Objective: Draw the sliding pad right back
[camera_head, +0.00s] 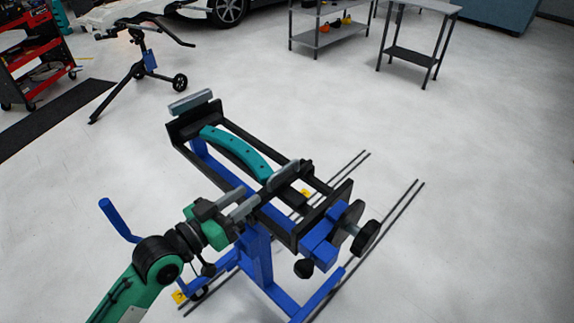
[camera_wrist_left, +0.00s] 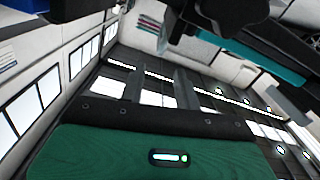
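A blue stand (camera_head: 257,255) carries a long black frame (camera_head: 222,172). The grey sliding pad (camera_head: 283,172) sits across the frame on a dark carriage, towards its near end. A second grey pad (camera_head: 190,103) stands at the far end. A curved teal piece (camera_head: 236,150) with dark holes lies between the pads. My left gripper (camera_head: 246,206) is just left of the sliding pad, its fingers pointing towards it. I cannot tell whether they touch. In the left wrist view its two grey fingers (camera_wrist_left: 160,88) stand apart with nothing visible between them. My right gripper is out of view.
Black knobs (camera_head: 366,236) and a blue block (camera_head: 321,241) are at the frame's near end. A blue handle (camera_head: 118,220) sticks out left. A black work stand (camera_head: 145,62), a red tool cart (camera_head: 35,62) and shelves (camera_head: 325,30) stand behind.

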